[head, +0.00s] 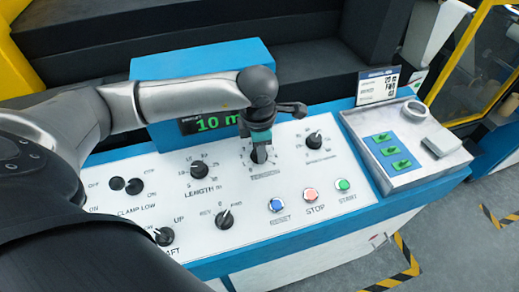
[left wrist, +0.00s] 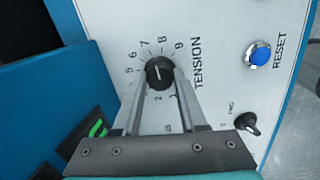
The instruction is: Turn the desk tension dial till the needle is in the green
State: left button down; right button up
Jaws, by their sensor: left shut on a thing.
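The tension dial (head: 259,155) is a round black knob on the white sloping desk panel, with "TENSION" printed under it. In the left wrist view the tension dial (left wrist: 159,72) sits in a ring of numbers and has a white mark on its top. My left gripper (head: 260,143) reaches down over it from above. In the left wrist view the fingers of my left gripper (left wrist: 160,80) are closed on both sides of the dial. I see no needle or green band in either view. My right gripper is not in view.
A green-lit display (head: 212,123) reading "10 m" is partly behind my gripper. Other knobs, such as the length knob (head: 198,169), surround the dial. Blue reset (head: 277,205), red stop (head: 311,195) and green start (head: 343,185) buttons line the front. A grey box (head: 405,145) stands right.

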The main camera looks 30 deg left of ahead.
pick_arm(q)
jog(key=n+b, duration=0.2)
jog(key=n, duration=0.3)
dwell(0.5)
jog(key=shift+c, duration=2.2)
grip_release()
notch_tip(320, 180, up, 15)
jog(key=s+d+p, duration=0.1)
jog(key=s, duration=0.1)
jog(key=shift+s+d, duration=0.35)
jog(key=shift+s, duration=0.05)
